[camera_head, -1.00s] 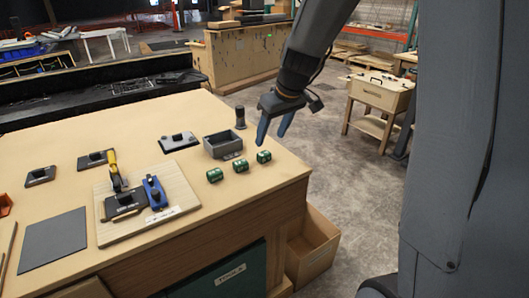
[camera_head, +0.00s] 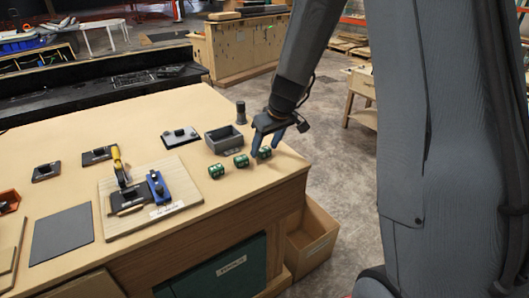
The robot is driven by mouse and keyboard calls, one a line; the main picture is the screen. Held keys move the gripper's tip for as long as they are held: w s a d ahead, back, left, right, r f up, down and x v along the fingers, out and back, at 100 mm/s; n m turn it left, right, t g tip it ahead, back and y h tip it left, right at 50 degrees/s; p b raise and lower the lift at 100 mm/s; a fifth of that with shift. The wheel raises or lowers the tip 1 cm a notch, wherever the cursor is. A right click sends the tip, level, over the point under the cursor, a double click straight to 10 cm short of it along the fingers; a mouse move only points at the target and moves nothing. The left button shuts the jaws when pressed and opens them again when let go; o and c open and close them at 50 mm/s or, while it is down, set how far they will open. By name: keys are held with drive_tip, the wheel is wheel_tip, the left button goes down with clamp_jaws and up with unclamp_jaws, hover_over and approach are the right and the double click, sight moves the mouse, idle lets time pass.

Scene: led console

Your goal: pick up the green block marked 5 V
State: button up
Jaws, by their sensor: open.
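Three small green blocks stand in a row near the table's right edge: a left one (camera_head: 216,171), a middle one (camera_head: 241,160) and a right one (camera_head: 265,153). Their markings are too small to read, so I cannot tell which is marked 5 V. My gripper (camera_head: 267,152) is open, its blue fingers pointing down at the right block. One finger appears on each side of that block in the picture. I cannot tell whether they touch it.
A grey open box (camera_head: 224,140) and a dark cylinder (camera_head: 241,113) stand behind the blocks. A wooden board (camera_head: 180,190) with a yellow-handled clamp and a blue device lies to the left. A grey mat (camera_head: 62,235) lies further left.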

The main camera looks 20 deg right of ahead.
drive_tip(key=c, duration=1.1)
drive_tip(key=shift+c, duration=0.2)
drive_tip(key=shift+r, duration=0.15)
